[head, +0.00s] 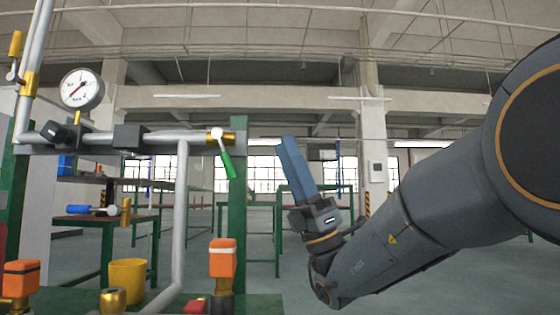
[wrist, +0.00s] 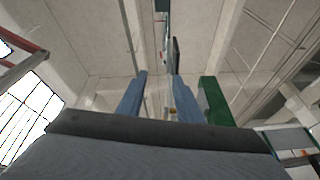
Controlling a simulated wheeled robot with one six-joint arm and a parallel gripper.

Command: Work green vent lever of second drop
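The green lever (head: 226,164) hangs down and slightly right from a brass valve (head: 228,138) at the right end of the grey horizontal pipe, in the head view. My gripper (head: 288,142) is to the right of the lever, apart from it, with its blue fingers pointing up. In the wrist view my gripper (wrist: 158,76) shows two blue fingers spread apart with nothing between them. The lever cannot be made out in the wrist view.
A green post (head: 238,220) stands just behind the lever; a green post also shows in the wrist view (wrist: 214,102). A pressure gauge (head: 82,89) sits above the pipe (head: 105,139). Orange-topped valves (head: 222,258) and a yellow cup (head: 128,281) are below.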

